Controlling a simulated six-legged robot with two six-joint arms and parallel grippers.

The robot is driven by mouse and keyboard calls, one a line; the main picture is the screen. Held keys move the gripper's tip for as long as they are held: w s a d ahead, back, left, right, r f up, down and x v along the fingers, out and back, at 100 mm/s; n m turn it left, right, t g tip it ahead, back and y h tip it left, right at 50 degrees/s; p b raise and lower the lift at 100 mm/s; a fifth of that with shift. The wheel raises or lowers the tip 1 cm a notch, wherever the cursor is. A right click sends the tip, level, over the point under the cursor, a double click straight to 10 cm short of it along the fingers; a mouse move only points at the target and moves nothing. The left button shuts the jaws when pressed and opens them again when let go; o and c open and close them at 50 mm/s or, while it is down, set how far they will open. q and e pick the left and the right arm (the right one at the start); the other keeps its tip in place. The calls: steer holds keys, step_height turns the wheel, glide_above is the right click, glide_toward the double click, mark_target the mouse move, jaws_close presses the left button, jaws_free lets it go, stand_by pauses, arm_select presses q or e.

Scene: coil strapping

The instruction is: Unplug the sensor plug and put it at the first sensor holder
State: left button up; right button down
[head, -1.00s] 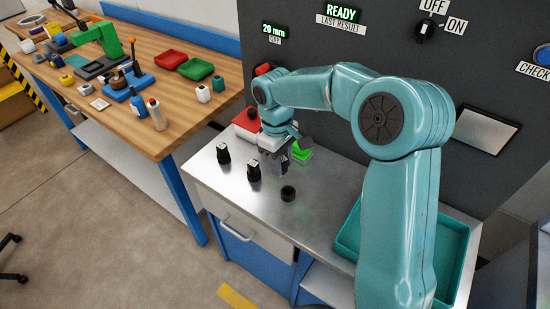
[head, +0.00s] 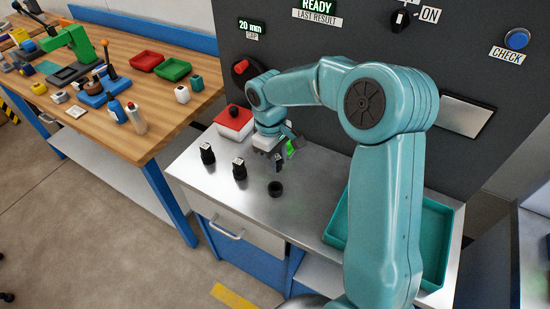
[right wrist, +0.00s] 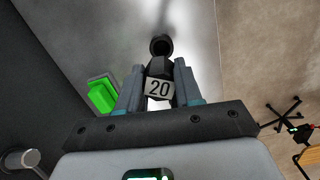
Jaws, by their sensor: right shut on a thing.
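My right gripper (head: 276,155) is shut on a dark sensor plug with a white "20" label, which shows clearly between the fingers in the right wrist view (right wrist: 159,89). The plug hangs over the steel worktop, just behind an empty black ring-shaped holder (head: 275,189). The holder also shows in the right wrist view (right wrist: 161,45), beyond the plug. Two more black holders, at left (head: 208,155) and middle (head: 239,170), have pieces with pale tops in them. A bright green block (head: 292,147) is partly hidden behind the gripper. My left gripper is out of view.
A dark panel with a CHECK button (head: 517,38) and a knob (head: 398,20) stands behind. A red-topped box (head: 233,121) is at the worktop's back left, a teal tray (head: 436,240) at the right. A wooden bench (head: 150,85) stands left.

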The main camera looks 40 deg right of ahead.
steer(key=shift+f+b, duration=1.8)
steer(key=shift+f, duration=0.85)
steer(key=shift+f, duration=0.1)
steer(key=shift+f+b, duration=1.2)
steer(key=shift+f, duration=0.35)
steer(key=c, duration=0.7)
jaws_free()
steer(key=shift+o, duration=0.2)
step_height(320, 180, up, 16)
steer(key=w+p, duration=0.1)
steer(key=shift+w+a+r, duration=0.15)
steer(key=shift+w, duration=0.25)
